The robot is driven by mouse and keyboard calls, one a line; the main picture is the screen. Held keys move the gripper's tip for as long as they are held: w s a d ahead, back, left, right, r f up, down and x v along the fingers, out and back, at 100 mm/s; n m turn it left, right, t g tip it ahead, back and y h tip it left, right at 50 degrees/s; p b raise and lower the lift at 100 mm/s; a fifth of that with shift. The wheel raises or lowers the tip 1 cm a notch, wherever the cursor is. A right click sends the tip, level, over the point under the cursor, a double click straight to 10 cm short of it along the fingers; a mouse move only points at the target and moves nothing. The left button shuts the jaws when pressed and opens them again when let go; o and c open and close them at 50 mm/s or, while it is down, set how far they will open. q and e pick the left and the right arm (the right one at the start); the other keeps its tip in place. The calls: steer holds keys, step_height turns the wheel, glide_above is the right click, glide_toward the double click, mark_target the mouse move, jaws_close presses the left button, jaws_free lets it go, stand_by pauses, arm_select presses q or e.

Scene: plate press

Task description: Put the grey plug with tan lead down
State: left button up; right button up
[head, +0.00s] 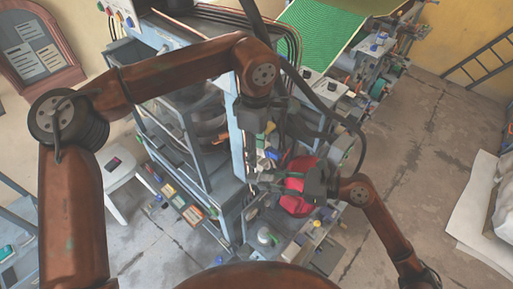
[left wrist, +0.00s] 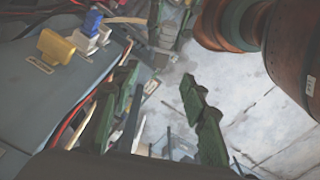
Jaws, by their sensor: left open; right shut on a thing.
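My left gripper (left wrist: 158,78) is open, its two green fingers wide apart with nothing between them. In the head view it hangs above the grey box beside the machine. My right gripper (head: 270,181) comes in from the right, lower than the left one. Its green fingers show small at the top of the left wrist view (left wrist: 168,32), shut on a small pale thing, apparently the grey plug with tan lead. The plug is mostly hidden by the fingers. A tan lead (left wrist: 128,20) runs near it from the left.
A grey box (left wrist: 62,88) carries a yellow plug (left wrist: 55,44), a blue plug (left wrist: 92,21) and a whitish connector (left wrist: 92,42), with several leads beside it. A white stool (head: 128,187) stands at the left.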

mark_target(256, 175)
arm_select(q)
step_height(256, 175, down, 12)
steer(key=shift+r, duration=0.1)
stand_by(0.4)
steer(key=shift+w, duration=0.1)
steer(key=c, duration=1.1)
arm_select(e)
steer(key=shift+s, duration=0.1)
arm_select(q)
jaws_close()
arm_select(e)
steer(key=o, duration=1.2)
steer(key=shift+o, duration=0.2)
